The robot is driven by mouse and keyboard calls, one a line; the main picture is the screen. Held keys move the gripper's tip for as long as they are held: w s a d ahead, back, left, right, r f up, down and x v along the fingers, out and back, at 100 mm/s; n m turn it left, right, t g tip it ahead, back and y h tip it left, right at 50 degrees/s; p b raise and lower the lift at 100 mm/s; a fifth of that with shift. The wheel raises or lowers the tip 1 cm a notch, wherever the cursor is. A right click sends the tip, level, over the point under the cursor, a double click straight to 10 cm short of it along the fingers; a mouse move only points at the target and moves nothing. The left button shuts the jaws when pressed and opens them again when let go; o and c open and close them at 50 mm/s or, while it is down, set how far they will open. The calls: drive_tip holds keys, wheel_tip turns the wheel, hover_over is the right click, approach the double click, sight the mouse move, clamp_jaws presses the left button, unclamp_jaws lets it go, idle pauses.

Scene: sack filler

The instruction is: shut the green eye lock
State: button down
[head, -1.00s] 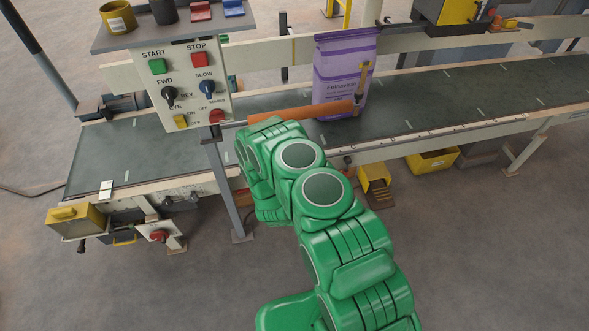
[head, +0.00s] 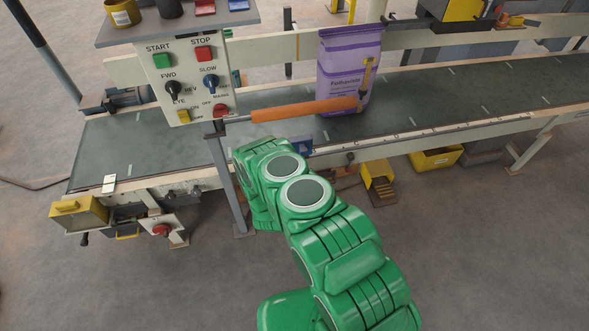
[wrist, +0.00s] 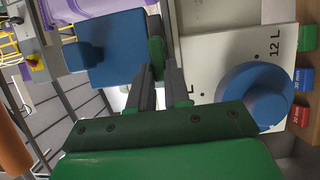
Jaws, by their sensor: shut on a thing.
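In the wrist view my gripper (wrist: 160,78) points away from the camera, its two dark fingers drawn close together. A small green piece (wrist: 157,50), which looks like the green eye lock, is at the fingertips, and my gripper is shut on it. The fingers partly hide it, and whether the lock is open or shut cannot be told. A blue block with a raised tab (wrist: 105,50) is just left of it. In the head view my green arm hides the gripper and the lock.
A white plate marked 12 L (wrist: 225,60) and a round blue knob (wrist: 255,95) are close on the right in the wrist view. In the head view an orange bar (head: 300,110) crosses before the purple sack (head: 348,65) on the conveyor (head: 450,95). The control panel (head: 187,85) stands left.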

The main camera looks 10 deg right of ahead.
idle(0.3)
drive_tip(key=c, duration=1.1)
unclamp_jaws()
drive_tip(key=shift+s, duration=0.1)
drive_tip(key=shift+v, duration=3.85)
